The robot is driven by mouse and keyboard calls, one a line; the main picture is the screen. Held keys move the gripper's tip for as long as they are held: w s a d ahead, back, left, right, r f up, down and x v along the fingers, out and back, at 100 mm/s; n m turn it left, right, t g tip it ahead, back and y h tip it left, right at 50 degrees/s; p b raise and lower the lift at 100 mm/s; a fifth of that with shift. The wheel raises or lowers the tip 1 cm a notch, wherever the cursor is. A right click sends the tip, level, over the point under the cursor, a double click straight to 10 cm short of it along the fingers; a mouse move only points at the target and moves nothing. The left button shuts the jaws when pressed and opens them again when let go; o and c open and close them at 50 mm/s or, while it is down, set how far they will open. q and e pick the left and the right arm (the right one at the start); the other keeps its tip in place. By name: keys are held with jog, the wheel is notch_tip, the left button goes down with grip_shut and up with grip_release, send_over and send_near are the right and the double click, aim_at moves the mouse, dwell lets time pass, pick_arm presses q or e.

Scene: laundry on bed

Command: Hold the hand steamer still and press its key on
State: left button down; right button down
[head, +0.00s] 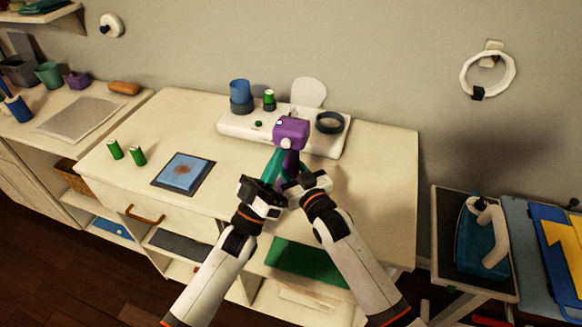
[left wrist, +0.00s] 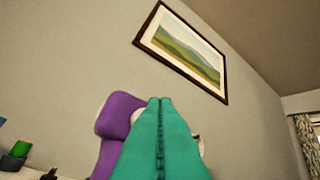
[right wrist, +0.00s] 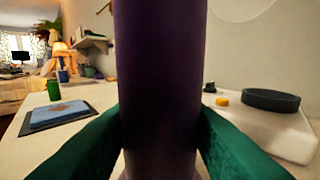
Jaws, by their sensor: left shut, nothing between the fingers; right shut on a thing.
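In the left wrist view the closed fingers (left wrist: 160,105) stand before the purple steamer (left wrist: 118,112). A small pale round spot shows on the steamer's front; I cannot tell whether the fingertips touch it.
A white base unit (head: 236,124) with a dark ring (head: 329,123) and blue cup (head: 240,91) stands behind. An iron (head: 478,240) stands at right. The tabletop's right part is clear.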

pick_arm(q)
jog(key=shift+s+a, duration=0.25)
jog(key=shift+s, duration=0.55)
jog(key=shift+s+a, duration=0.3)
jog(key=shift+s, duration=0.55)
jog(key=shift+s+a, duration=0.25)
jog(key=shift+s, duration=0.55)
pick_arm(e)
jog(key=c, duration=0.8)
grip_release()
jog(key=shift+c, duration=0.2)
